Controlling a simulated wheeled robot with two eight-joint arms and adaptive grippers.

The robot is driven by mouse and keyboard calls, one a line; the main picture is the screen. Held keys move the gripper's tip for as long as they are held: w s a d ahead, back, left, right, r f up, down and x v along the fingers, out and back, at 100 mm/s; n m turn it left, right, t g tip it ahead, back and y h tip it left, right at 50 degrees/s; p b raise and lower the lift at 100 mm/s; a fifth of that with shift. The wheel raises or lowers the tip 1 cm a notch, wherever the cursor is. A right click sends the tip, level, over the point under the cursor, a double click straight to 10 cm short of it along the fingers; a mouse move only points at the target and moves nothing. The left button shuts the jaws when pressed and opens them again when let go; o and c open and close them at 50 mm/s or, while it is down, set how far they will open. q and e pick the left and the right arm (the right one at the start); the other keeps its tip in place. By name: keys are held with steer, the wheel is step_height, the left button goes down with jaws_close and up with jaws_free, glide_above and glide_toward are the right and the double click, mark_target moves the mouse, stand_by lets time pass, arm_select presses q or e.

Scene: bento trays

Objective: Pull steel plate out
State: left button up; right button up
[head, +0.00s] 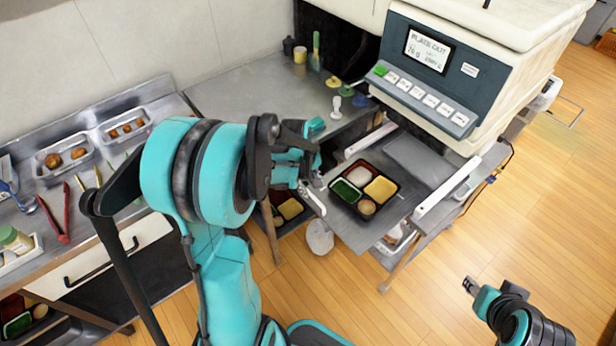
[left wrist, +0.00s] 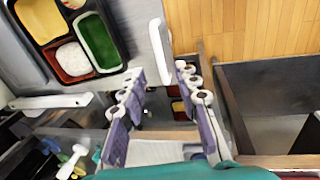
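A grey steel plate (head: 350,232) sticks out from under the white machine. A black bento tray (head: 335,190) with several filled compartments lies on it. A white bar (head: 313,199) stands at the plate's left edge; this bar also shows in the left wrist view (left wrist: 160,52). My left gripper (head: 308,180) is beside that edge. In the left wrist view, its purple-padded fingers (left wrist: 158,82) are apart, with the white bar at and just beyond the gap between the tips. Contact cannot be told. My right gripper (head: 472,287) is at the lower right, away from the plate; its finger opening is unclear.
The machine's panel (head: 425,70) overhangs the plate's back. Another white bar (head: 432,195) lies along the right side. A steel counter (head: 240,95) is at the left, with food trays (head: 65,158) and red tongs (head: 55,220). Wooden floor (head: 420,300) is open in front.

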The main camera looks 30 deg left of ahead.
arm_select(q)
steer(key=r, duration=0.4)
steer(key=s+r, duration=0.1)
steer(key=shift+a+r, duration=0.25)
steer(key=shift+r, duration=0.15)
steer(key=s+d+r+m+t, duration=0.5)
steer(key=s+d+r+m, duration=0.2)
steer(key=s+d+m, duration=0.4)
steer(key=d+m, duration=0.2)
steer(key=m, duration=0.1)
steer(key=shift+s+y, duration=0.15)
steer(key=shift+y, duration=0.25)
